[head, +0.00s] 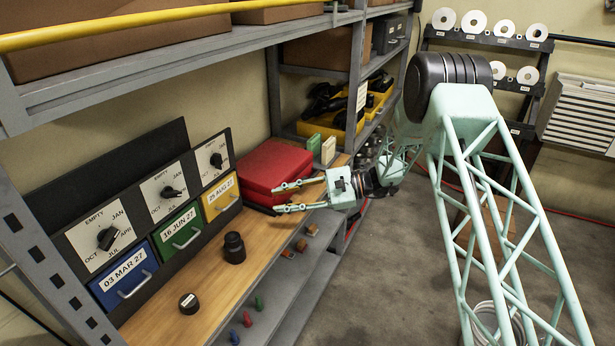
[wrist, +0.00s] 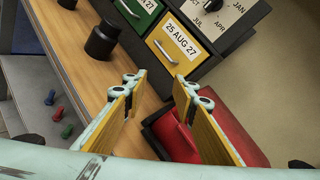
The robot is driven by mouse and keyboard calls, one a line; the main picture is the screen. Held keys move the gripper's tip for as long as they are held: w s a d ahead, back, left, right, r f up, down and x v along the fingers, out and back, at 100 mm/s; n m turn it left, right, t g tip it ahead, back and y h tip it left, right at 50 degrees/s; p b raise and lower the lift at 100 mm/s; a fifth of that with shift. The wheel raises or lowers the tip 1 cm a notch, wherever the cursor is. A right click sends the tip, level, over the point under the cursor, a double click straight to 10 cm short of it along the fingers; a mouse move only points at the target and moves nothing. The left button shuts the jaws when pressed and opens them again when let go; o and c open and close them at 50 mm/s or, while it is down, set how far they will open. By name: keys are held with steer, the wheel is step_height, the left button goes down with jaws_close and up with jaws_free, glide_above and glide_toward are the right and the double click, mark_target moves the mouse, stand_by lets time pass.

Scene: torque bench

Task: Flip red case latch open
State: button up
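The red case (head: 272,166) lies flat and closed at the back end of the wooden bench, beyond the yellow-labelled drawer. It also shows in the wrist view (wrist: 235,130), partly hidden by one finger. I cannot make out its latch clearly in either view. My gripper (head: 277,198) is open, its fingers apart with nothing between them. In the head view its fingertips overlap the near side of the case; I cannot tell whether they touch it. In the wrist view my gripper (wrist: 158,85) shows its yellow inner pads, with the case behind the right finger.
A dial panel (head: 160,195) with blue, green and yellow drawers stands along the left. A black knob-like weight (head: 234,248) and a small dark cylinder (head: 189,303) stand on the bench (head: 215,285). Small coloured pegs (head: 247,318) sit on the lower shelf. Green and cream blocks stand behind the case.

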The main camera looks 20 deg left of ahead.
steer(key=s+d+f+n+h+p, duration=0.45)
steer(key=d+f+n+h, duration=0.4)
steer(key=d+f, duration=0.3)
steer(key=w+d+n+t+h+p, duration=0.35)
steer(key=w+d+n+t, duration=0.2)
steer(key=d+n, duration=0.5)
steer(key=w+r+n+t+p, duration=0.4)
steer(key=w+r+n, duration=0.5)
steer(key=w+n, duration=0.1)
steer(key=a+r+n+t+y+p, duration=0.1)
steer(key=a+r+n+y+p, duration=0.1)
steer(key=a+r+n, duration=0.8)
steer(key=shift+s+a+r+n+y+p, duration=0.45)
steer(key=shift+a+y, duration=0.35)
steer(key=shift+a, duration=0.4)
